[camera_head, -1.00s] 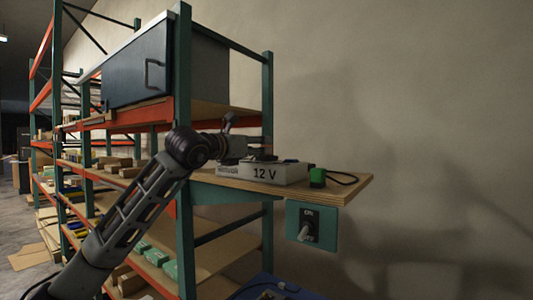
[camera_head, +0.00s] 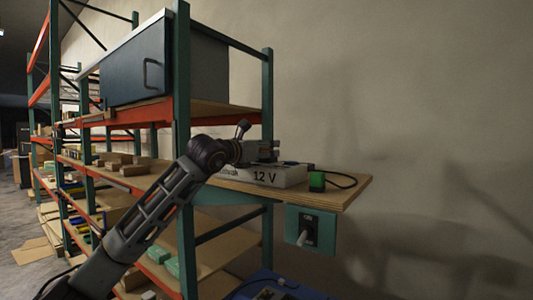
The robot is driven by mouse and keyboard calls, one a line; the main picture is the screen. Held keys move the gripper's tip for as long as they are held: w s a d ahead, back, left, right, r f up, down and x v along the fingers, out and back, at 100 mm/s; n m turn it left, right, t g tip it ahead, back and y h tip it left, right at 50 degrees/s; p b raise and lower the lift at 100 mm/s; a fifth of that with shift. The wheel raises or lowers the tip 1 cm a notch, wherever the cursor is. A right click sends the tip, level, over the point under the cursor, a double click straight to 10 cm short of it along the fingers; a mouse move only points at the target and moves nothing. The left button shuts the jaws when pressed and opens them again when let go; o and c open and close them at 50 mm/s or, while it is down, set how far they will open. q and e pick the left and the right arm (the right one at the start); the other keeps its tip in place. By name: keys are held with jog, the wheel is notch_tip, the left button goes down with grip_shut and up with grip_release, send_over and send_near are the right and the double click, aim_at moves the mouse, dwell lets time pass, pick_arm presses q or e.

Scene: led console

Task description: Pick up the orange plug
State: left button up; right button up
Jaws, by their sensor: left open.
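My left gripper (camera_head: 273,150) is open and hovers just above the white box marked 12 V (camera_head: 272,175) on the wooden shelf board. My left arm reaches in from the lower left, and its wrist covers the left part of the box. A small orange patch shows by the gripper's fingers, but it is too small to tell whether it is the orange plug. A green block (camera_head: 317,181) with a black cable lies on the board, right of the box. My right gripper is not in view.
The wooden board (camera_head: 350,186) juts out from the shelf rack along the wall. A teal switch panel (camera_head: 322,231) with a lever hangs below it. A dark blue cabinet (camera_head: 137,72) stands on the shelf above. A teal post (camera_head: 183,120) rises beside my arm.

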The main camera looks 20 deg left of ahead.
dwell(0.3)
pick_arm(q)
jog(key=c, duration=1.1)
jog(key=shift+r, duration=0.15)
jog(key=shift+r+b, duration=0.7)
jog(key=shift+r, duration=4.1)
jog(key=shift+f, duration=0.2)
jog(key=shift+f+b, duration=2.1)
jog(key=shift+f, duration=0.2)
jog(key=shift+a, duration=0.15)
